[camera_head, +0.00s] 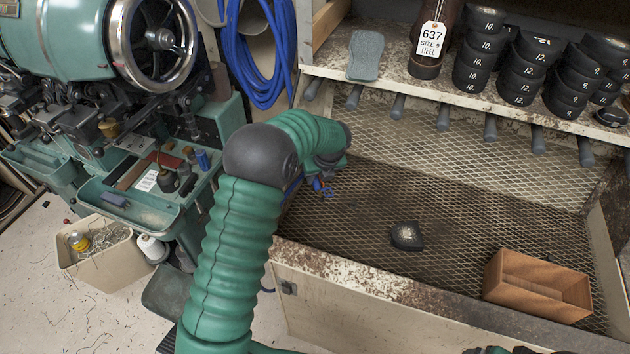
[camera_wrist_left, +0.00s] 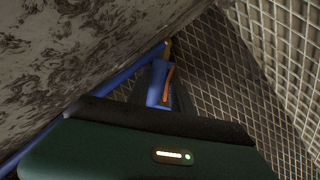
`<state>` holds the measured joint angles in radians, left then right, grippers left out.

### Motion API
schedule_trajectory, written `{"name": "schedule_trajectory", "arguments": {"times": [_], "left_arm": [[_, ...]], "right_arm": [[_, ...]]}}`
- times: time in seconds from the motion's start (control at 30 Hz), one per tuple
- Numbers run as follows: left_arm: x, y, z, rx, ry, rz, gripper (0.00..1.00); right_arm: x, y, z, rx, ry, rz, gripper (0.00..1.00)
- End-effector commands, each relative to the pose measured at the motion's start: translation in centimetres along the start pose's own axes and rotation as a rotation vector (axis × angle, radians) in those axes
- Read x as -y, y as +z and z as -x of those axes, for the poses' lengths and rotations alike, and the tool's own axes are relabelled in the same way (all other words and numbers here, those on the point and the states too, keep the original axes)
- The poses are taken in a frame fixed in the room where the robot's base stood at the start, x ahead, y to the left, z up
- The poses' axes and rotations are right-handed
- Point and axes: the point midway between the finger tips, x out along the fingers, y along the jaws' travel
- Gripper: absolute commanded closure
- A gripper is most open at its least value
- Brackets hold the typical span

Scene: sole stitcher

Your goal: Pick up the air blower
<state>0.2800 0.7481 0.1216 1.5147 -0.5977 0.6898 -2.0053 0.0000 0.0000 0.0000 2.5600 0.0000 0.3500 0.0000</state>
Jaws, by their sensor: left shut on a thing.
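The air blower (camera_wrist_left: 158,85) is blue with an orange lever and a brass-coloured tip. In the left wrist view it stands out past the dark edge of my left gripper, next to a mottled wall and wire mesh. My left gripper (camera_head: 324,186) is shut on it at the left end of the mesh bench. In the head view my arm hides much of the gripper, and only a small blue and orange part of the blower (camera_head: 318,184) shows. A sliver of what looks like my right gripper (camera_head: 495,350) shows at the bottom edge; its fingers are hidden.
The mesh bench (camera_head: 350,235) holds a small dark object (camera_head: 407,236) and a wooden box (camera_head: 538,285). A shelf (camera_head: 468,94) above carries several black rolls and a tagged cylinder (camera_head: 428,50). A green machine (camera_head: 75,45) stands left. A blue hose (camera_wrist_left: 115,80) runs along the mottled wall.

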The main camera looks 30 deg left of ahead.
Motion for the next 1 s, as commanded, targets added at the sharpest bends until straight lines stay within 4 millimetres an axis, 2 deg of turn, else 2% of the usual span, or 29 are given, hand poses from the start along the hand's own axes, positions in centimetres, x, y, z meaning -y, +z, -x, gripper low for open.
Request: {"name": "schedule_trajectory", "arguments": {"times": [0.27, 0.57, 0.77, 1.0], "left_arm": [[-0.3, 0.4, 0.3, 0.004, 0.005, 0.004, 1.0], [-0.4, 1.5, 3.5, 0.003, 0.004, 0.004, 1.0], [0.3, -3.1, 5.0, 0.002, 0.002, -0.003, 1.0], [1.2, -10.6, 8.1, 0.003, -0.001, -0.005, 1.0]], "right_arm": [[0.0, 0.0, 0.0, 0.0, 0.0, 0.0, 0.09], [0.0, 0.0, 0.1, 0.0, 0.0, 0.0, 0.09], [0.0, 0.2, -0.8, 0.0, 0.0, 0.0, 0.09], [0.0, 0.4, -1.7, 0.0, 0.0, 0.0, 0.09]]}}
